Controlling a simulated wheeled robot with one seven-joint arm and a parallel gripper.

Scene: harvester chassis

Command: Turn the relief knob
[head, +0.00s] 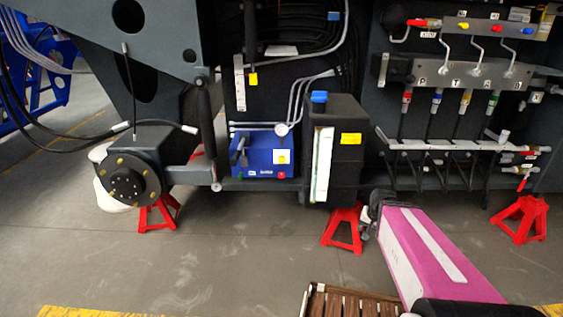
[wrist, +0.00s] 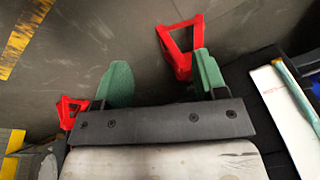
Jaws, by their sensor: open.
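The blue hydraulic unit (head: 262,155) sits low on the chassis in the head view, with black levers, a round gauge (head: 281,129) and small red and green fittings on its lower front. Which of these small parts is the relief knob, I cannot tell at this size. My gripper (head: 368,213) is at the end of my pink arm, low and to the right of the unit, in front of the dark tank's lower right. In the wrist view my gripper (wrist: 162,76) has its two green fingers wide apart with nothing between them.
A dark tank (head: 347,165) with a blue cap stands just right of the unit. Red stands (head: 344,230) are under the chassis; one (wrist: 180,48) shows near the fingers. Hoses and valves (head: 460,72) fill the right side. A slatted wooden thing (head: 350,302) lies at the front. The floor left of it is clear.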

